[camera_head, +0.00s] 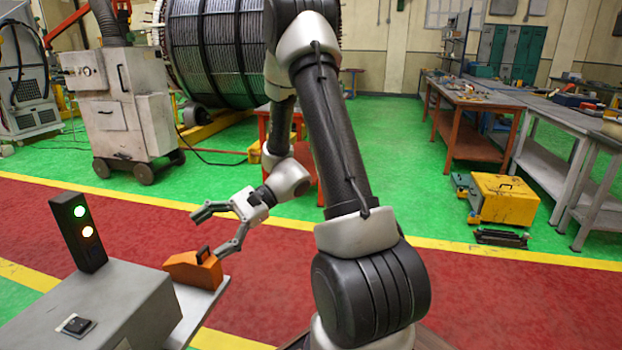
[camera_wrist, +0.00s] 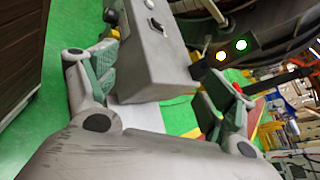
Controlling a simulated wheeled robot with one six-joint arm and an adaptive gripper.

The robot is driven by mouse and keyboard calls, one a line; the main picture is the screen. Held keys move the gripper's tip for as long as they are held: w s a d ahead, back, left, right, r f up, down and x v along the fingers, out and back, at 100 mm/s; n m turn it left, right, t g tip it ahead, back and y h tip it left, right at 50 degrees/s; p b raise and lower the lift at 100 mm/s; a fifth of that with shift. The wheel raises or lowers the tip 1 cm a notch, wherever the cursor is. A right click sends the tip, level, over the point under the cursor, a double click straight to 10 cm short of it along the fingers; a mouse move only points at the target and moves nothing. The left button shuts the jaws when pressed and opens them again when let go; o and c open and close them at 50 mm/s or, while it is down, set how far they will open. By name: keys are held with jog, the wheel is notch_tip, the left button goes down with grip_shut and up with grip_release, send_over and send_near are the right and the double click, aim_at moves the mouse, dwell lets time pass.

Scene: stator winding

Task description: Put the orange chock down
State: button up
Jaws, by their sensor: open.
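The orange chock (camera_head: 193,270) is a wedge-shaped block with a dark slot or handle on top. In the head view it rests on the light grey plate (camera_head: 197,308) beside the grey control box. My gripper (camera_head: 211,232) is open, with its fingers spread wide. One finger is up and away from the chock; the lower finger is close to the chock's right upper side, and I cannot tell whether they touch. In the wrist view my gripper (camera_wrist: 155,95) also shows open, with the plate (camera_wrist: 140,117) between its fingers. I cannot make out the chock there.
The grey control box (camera_head: 120,312) has a black switch and a lamp post (camera_head: 77,232) with green and yellow lights lit. A wheeled grey cabinet (camera_head: 125,110) and a large stator (camera_head: 215,50) stand behind. Workbenches and a yellow box (camera_head: 503,200) are at right. The red floor lane is clear.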

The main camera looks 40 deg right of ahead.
jog(key=s+d+r+n+t+h, duration=0.3)
jog(key=s+d+r+n+h, duration=0.9)
jog(key=s+d+r+h, duration=0.2)
jog(key=s+r, duration=0.2)
jog(key=s, duration=0.2)
jog(key=shift+s+d+r+n, duration=0.15)
jog(key=shift+d+n, duration=0.25)
jog(key=shift+c, duration=0.5)
